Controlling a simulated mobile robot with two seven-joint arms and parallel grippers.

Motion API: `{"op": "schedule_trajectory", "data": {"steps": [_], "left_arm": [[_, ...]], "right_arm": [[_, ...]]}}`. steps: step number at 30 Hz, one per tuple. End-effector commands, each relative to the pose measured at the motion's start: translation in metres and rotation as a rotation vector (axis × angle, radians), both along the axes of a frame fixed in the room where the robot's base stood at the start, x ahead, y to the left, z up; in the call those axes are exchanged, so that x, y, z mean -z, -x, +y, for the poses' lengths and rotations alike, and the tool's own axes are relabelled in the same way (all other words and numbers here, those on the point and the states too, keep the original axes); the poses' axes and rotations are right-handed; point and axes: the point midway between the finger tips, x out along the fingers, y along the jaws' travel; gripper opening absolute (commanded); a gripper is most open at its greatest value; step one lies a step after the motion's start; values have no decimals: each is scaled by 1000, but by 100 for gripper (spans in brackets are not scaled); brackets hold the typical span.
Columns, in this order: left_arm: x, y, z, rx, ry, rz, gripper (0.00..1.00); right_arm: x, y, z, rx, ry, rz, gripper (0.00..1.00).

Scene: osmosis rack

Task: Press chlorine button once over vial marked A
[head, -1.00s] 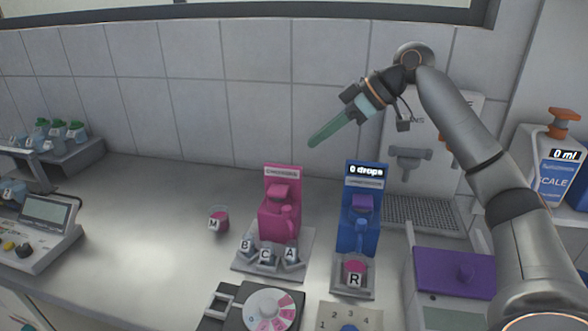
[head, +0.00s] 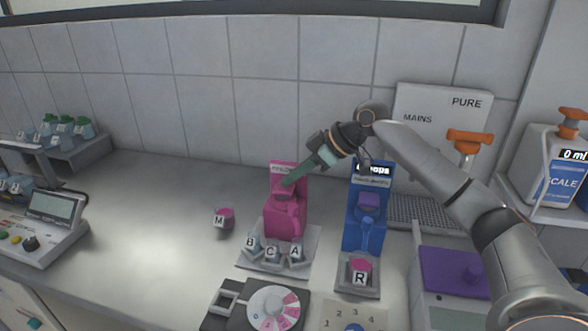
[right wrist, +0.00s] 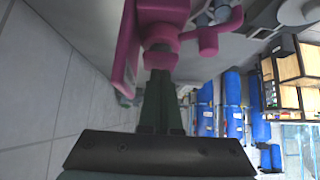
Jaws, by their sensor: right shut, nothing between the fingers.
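The pink dispenser (head: 286,224) stands on a grey base (head: 254,266); its small label is too blurred to read surely. Its pink button block (head: 277,201) is at the upper front. Vials B (head: 252,247), C (head: 271,252) and A (head: 296,254) sit in a row at its foot, A at the right. My right gripper (head: 286,184) is shut and empty, its green fingers slanting down to the button block. In the right wrist view the shut fingers (right wrist: 160,100) point at the pink button (right wrist: 161,57); I cannot tell whether they touch. My left gripper is not in view.
A blue dispenser (head: 359,237) with vial R (head: 360,276) stands just right, under my right arm. Vial M (head: 224,218) stands alone to the left. A dial device (head: 230,306) is in front, and a purple-topped box (head: 453,272) at right. The counter's left middle is clear.

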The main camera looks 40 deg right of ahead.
Motion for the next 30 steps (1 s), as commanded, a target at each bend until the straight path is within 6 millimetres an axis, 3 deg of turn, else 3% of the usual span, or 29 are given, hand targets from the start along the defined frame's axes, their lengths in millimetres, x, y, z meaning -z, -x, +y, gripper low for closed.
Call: {"op": "schedule_trajectory", "data": {"steps": [8, 17, 26, 30], "left_arm": [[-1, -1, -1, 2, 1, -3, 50], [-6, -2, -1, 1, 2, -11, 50], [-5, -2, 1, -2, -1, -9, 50], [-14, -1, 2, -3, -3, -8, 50]], "right_arm": [[0, 0, 0, 0, 0, 0, 0], [19, 0, 0, -1, 1, 2, 0], [20, 1, 0, -1, 2, 6, 0], [12, 0, 3, -2, 1, 7, 0]]}}
